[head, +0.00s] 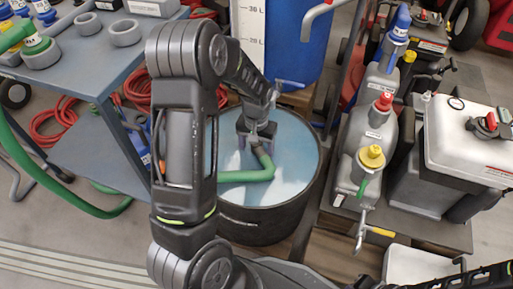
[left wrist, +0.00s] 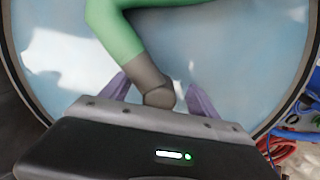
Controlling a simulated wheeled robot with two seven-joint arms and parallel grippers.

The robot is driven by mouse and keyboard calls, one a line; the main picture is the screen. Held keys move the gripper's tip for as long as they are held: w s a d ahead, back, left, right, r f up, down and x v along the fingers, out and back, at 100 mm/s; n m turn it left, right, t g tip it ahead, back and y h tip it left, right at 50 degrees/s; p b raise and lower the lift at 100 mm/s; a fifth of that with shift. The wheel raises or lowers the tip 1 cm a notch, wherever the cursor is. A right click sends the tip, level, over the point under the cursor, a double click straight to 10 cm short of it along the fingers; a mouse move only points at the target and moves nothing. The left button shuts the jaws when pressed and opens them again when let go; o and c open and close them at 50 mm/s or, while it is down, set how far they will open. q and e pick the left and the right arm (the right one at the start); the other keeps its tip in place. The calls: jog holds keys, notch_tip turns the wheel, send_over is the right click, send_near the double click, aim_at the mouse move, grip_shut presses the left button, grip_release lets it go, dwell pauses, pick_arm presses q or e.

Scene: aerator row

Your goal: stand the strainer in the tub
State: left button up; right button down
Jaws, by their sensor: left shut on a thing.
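The tub (head: 262,222) is a round black vessel filled with pale blue water, in the middle of the head view. A green hose (head: 240,176) crosses its rim and bends down to a dark grey end piece, which I take as the strainer (left wrist: 150,82). My left gripper (head: 259,141) is over the tub, shut on this grey piece. In the left wrist view its purple fingers (left wrist: 158,96) sit on either side of it. The strainer's lower end is hidden, so I cannot tell whether it touches the bottom. My right gripper is out of view.
A grey-blue cart (head: 85,65) with grey rings and bottles stands at left, red hose (head: 58,128) beside it. A blue drum (head: 292,45) stands behind the tub. Jugs (head: 378,130) and a white-topped container (head: 470,140) crowd the right. Floor at lower left is open.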

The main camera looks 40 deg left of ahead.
pick_arm(q)
jog(key=shift+f+b, duration=4.75)
jog(key=shift+f, duration=7.6)
jog(key=shift+f, duration=0.6)
jog(key=o, duration=1.8)
jog(key=shift+r+p, duration=1.95)
jog(key=shift+r, duration=1.95)
